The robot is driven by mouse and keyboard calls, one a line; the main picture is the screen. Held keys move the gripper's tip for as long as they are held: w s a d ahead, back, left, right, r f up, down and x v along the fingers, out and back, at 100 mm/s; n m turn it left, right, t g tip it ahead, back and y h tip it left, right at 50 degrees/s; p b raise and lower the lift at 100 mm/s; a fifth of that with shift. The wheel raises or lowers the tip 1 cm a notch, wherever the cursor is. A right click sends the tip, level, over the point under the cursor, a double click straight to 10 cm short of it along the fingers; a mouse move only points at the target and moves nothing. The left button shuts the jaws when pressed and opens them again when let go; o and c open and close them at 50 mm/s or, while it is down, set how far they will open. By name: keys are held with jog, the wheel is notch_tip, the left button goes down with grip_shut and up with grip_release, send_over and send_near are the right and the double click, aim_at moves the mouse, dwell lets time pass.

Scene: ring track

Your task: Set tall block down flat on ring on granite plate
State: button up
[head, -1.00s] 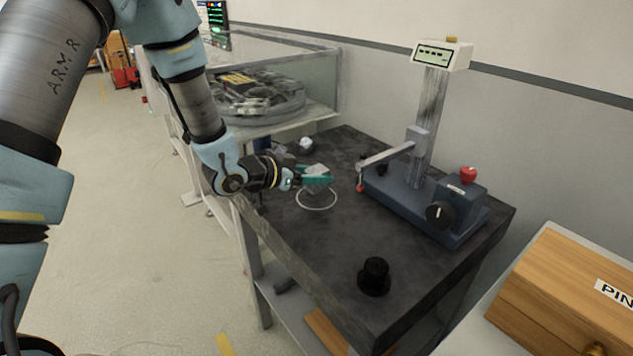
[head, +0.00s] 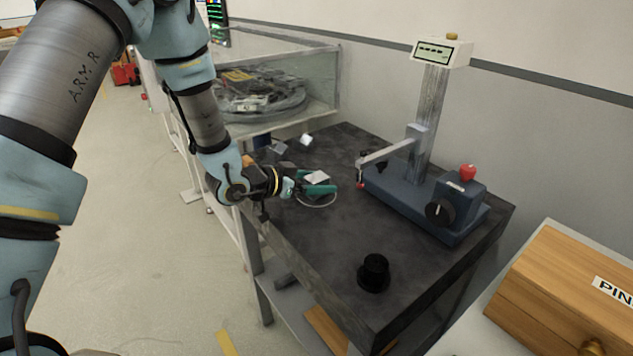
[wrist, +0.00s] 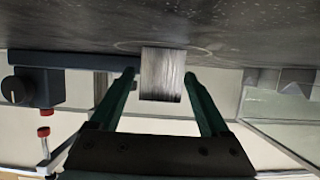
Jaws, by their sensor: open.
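The tall block (head: 317,177) is a grey metal block with a pale top, at the ring (head: 318,204), a thin pale circle drawn on the dark granite plate (head: 345,235). My gripper (head: 319,189), with green fingers, is open around the block, low over the plate. In the wrist view, the block (wrist: 161,74) sits between the two fingertips, with a gap visible on the left and a narrower one on the right. Its far end meets the plate (wrist: 80,32) inside the partly visible ring (wrist: 125,46). The fingers hide its lower part in the head view.
A blue-based gauge stand (head: 415,198) with a side arm stands right of the ring. A black knobbed weight (head: 374,273) is near the front. Small metal blocks (head: 305,140) lie behind. A glass-walled case (head: 270,85) stands beyond.

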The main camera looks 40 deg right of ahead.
jog(key=shift+r, duration=0.3)
jog(key=b+v, duration=0.2)
jog(key=v, duration=0.8)
jog(key=shift+w+a+f+b, duration=0.1)
jog(key=shift+a+b, duration=0.15)
jog(key=shift+b, duration=0.15)
jog(key=shift+v, duration=0.75)
jog(key=w+a+n+t+y, duration=0.45)
jog(key=w+a, duration=0.25)
jog(key=a, duration=0.4)
jog(key=w+a+n+t+y, duration=0.3)
jog(key=w+a+n+y, duration=0.3)
jog(key=a, duration=0.5)
jog(key=s+a+n+g+y, duration=0.1)
jog(key=s+a+n+g, duration=0.1)
jog(key=s+a, duration=0.3)
jog(key=s+a+r+n+g+y, duration=0.1)
jog(key=s+a+n+g, duration=0.2)
jog(key=a, duration=0.8)
jog(key=shift+s+r+n+y, duration=0.3)
jog(key=shift+s+n+y, duration=0.05)
jog(key=shift+s+n, duration=0.6)
